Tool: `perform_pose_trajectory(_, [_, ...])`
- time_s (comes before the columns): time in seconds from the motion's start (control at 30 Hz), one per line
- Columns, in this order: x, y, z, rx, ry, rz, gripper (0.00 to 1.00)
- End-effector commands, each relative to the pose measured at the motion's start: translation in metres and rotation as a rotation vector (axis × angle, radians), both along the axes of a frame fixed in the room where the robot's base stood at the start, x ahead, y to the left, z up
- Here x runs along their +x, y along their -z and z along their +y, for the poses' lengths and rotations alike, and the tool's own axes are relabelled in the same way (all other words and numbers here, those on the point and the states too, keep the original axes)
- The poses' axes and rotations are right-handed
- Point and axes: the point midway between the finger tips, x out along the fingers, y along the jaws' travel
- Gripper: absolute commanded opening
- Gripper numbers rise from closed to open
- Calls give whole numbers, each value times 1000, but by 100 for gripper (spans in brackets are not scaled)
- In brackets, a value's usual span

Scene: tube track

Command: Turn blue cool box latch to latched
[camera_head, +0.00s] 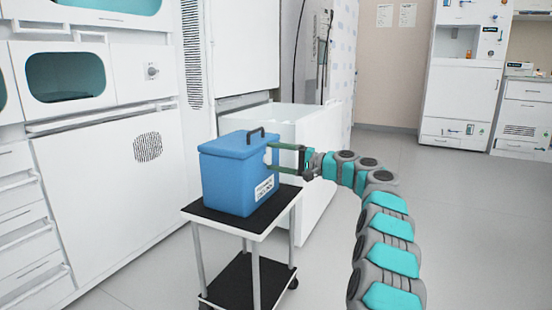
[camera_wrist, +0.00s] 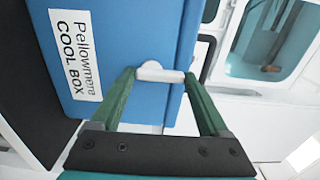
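The blue cool box (camera_head: 228,178) stands upright with its lid down and a dark handle on top. Its side with the label "Pellowmere COOL BOX" also shows in the wrist view (camera_wrist: 115,30). A small white latch (camera_wrist: 160,72) on the box lies between the tips of my gripper (camera_wrist: 159,75), and it spans most of the gap. My gripper also shows in the head view (camera_head: 270,158), reaching the box's right side from the right. Its green fingers are wide apart, one on each end of the latch. I cannot tell whether they touch it.
The box stands on a small trolley (camera_head: 206,213) with a black top and a lower shelf. White cabinets (camera_head: 105,170) line the left, and a white drawer unit (camera_head: 322,150) stands behind the box. The grey floor to the right is open.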

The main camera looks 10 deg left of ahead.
Motion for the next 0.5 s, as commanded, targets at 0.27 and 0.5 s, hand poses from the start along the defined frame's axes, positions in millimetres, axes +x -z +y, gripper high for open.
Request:
perform_pose_trajectory(0.27, [0,0,0,0,0,1,100])
perform_pose_trajectory(0.5, [-1,-1,-5,2,1,2,100])
